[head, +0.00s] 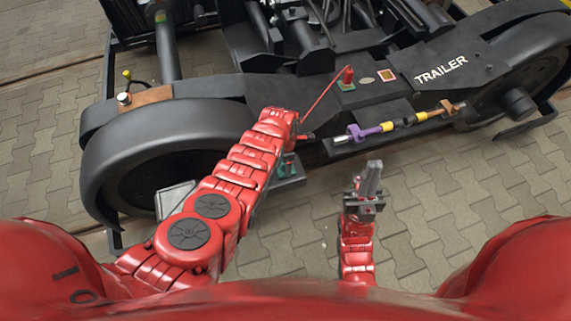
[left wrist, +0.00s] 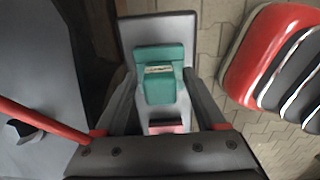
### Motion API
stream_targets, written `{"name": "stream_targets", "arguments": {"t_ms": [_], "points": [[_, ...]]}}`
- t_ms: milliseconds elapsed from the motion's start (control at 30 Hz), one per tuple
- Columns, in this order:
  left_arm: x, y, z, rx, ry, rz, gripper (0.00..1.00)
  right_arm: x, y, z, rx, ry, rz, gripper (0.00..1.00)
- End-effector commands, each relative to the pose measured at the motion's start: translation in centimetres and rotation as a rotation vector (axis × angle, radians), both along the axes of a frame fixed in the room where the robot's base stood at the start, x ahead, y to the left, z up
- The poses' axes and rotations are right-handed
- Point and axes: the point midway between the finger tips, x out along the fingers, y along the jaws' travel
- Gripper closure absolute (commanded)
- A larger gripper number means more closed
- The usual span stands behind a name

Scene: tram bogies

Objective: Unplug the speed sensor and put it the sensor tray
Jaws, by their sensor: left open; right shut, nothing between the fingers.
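My left gripper (left wrist: 160,76) is open in the left wrist view, its fingers on either side of a teal block with a pale label (left wrist: 160,88). The block stands on a grey plate (left wrist: 160,24); I cannot tell whether the fingers touch it. In the head view the teal block (head: 291,165) shows low beside the bogie, partly behind my left arm. I take it to be the speed sensor, though its plug is unclear. My right gripper (head: 370,180) is shut and empty, in front of the bogie. I cannot make out a sensor tray.
The black bogie frame (head: 215,86) spans the back, with wheels at both ends. A red-topped fitting (head: 347,76) has a thin red line (head: 325,95) running to my left arm. A purple and yellow rod (head: 384,126) lies along the frame. Paving (head: 480,200) at right is clear.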

Motion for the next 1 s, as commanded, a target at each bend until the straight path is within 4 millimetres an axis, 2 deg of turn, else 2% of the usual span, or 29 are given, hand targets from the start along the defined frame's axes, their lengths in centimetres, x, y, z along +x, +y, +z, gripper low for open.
{"name": "stream_targets", "arguments": {"t_ms": [667, 1000], "points": [[-0.01, 0.00, 0.00, 0.000, 0.000, 0.000, 0.29, 0.00, 0.00, 0.07, 0.000, 0.000, 0.000, 1.00], [-0.03, -0.01, 0.00, 0.000, 0.000, 0.000, 0.91, 0.00, -0.01, 0.07, 0.000, 0.000, 0.000, 1.00]]}}
